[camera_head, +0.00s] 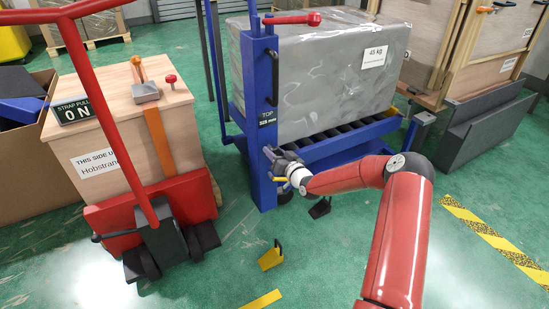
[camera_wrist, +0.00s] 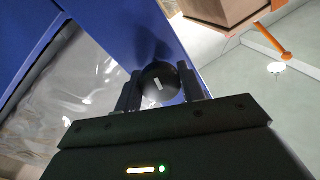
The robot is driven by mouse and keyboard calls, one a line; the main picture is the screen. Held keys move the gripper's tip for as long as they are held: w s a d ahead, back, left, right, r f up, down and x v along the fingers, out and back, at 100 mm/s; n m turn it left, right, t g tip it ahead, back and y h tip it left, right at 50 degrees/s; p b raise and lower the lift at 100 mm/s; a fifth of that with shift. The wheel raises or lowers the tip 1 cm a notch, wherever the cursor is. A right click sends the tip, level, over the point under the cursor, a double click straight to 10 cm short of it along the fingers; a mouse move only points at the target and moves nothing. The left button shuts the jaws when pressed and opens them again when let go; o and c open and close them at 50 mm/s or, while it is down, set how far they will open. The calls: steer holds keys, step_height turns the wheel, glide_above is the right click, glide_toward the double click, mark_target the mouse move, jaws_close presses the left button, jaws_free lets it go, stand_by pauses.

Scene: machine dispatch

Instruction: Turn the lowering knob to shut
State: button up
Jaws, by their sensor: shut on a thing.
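The lowering knob (camera_wrist: 160,84) is a round black knob with a short white mark, set on the blue post of the lift table. In the wrist view it sits between the two fingers of my gripper (camera_wrist: 159,92), which is shut on it. The white mark leans slightly to the right at its top.
The lift table (camera_head: 350,145) bears a grey wrapped load (camera_head: 340,75) marked 45 kg. A red hand truck (camera_head: 150,205) with a wooden crate (camera_head: 120,130) stands at the left. A yellow wedge (camera_head: 270,258) and a black one (camera_head: 320,208) lie on the green floor.

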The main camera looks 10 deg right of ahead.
steer(key=m+b, duration=0.3)
steer(key=shift+f+m+t, duration=0.25)
steer(key=shift+m+t, duration=0.05)
steer(key=shift+m, duration=0.1)
steer(key=m+b, duration=0.3)
steer(key=shift+m, duration=0.4)
steer(key=m+h+b, duration=0.1)
steer(key=m+b, duration=0.1)
steer(key=m, duration=0.2)
steer(key=shift+m+t, duration=0.3)
steer(key=shift+m, duration=0.1)
steer(key=shift+r+m+b, duration=0.2)
steer(key=shift+m+b, duration=0.85)
steer(key=shift+m, duration=0.95)
steer(key=o, duration=0.9)
steer(key=shift+o, duration=0.2)
steer(key=v, duration=0.7)
steer(key=shift+s, duration=0.4)
